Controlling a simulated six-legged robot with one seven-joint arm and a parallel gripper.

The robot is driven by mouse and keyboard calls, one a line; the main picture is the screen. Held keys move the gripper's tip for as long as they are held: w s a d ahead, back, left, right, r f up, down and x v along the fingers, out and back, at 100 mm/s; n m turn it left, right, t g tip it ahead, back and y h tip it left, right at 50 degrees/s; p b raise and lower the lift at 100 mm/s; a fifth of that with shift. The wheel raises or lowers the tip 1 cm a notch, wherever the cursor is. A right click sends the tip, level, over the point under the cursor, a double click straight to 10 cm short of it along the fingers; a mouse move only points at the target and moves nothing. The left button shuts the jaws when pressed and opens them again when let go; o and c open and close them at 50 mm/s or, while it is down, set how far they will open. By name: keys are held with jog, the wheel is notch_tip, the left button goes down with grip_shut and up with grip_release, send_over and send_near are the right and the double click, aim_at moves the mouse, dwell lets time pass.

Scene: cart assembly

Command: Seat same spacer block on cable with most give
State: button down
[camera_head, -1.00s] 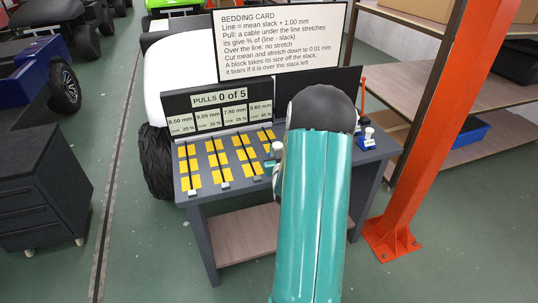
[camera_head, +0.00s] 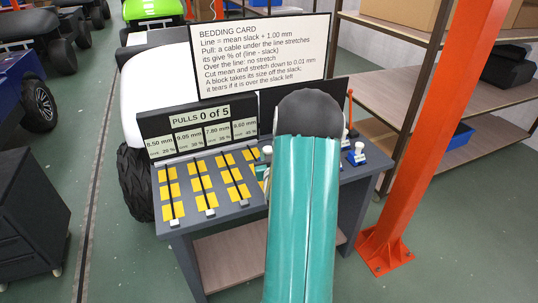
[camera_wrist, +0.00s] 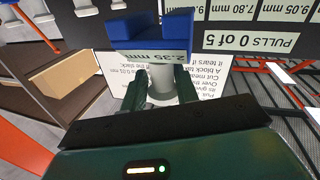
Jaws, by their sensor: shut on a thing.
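In the wrist view, my gripper (camera_wrist: 163,88) is shut on the pale knob of a blue spacer block (camera_wrist: 150,27). Its label stands upside down and seems to read 2.35 mm. In the head view, my arm hides the gripper and this block. Dark cables (camera_head: 203,182) run over yellow pads on the bench, with white ends near the front edge; three show, and my arm covers the bench to their right. The display (camera_head: 200,116) reads PULLS 0 of 5. Four panels below it show 8.50, 9.05, 7.80 and 9.60 mm; their small give percentages are hard to read.
The bedding card (camera_head: 262,55) stands behind the bench (camera_head: 190,232). Another blue block (camera_head: 358,155) with a white knob sits at the bench's right. A pale knob (camera_head: 267,150) shows beside my arm. An orange post (camera_head: 430,140) and shelves stand to the right.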

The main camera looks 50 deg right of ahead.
jog(key=shift+s+d+f, duration=0.15)
jog(key=shift+s+d, duration=0.05)
jog(key=shift+d, duration=0.05)
jog(key=shift+w+d+f, duration=0.1)
jog(key=shift+w+f, duration=0.15)
jog(key=shift+f, duration=0.5)
jog(key=f, duration=0.2)
jog(key=shift+s+a+f, duration=0.1)
jog(key=shift+a+f, duration=0.1)
jog(key=shift+f, duration=0.2)
jog(key=shift+s+f, duration=0.1)
jog(key=shift+f, duration=1.15)
jog(key=shift+f, duration=0.5)
jog(key=shift+f, duration=0.3)
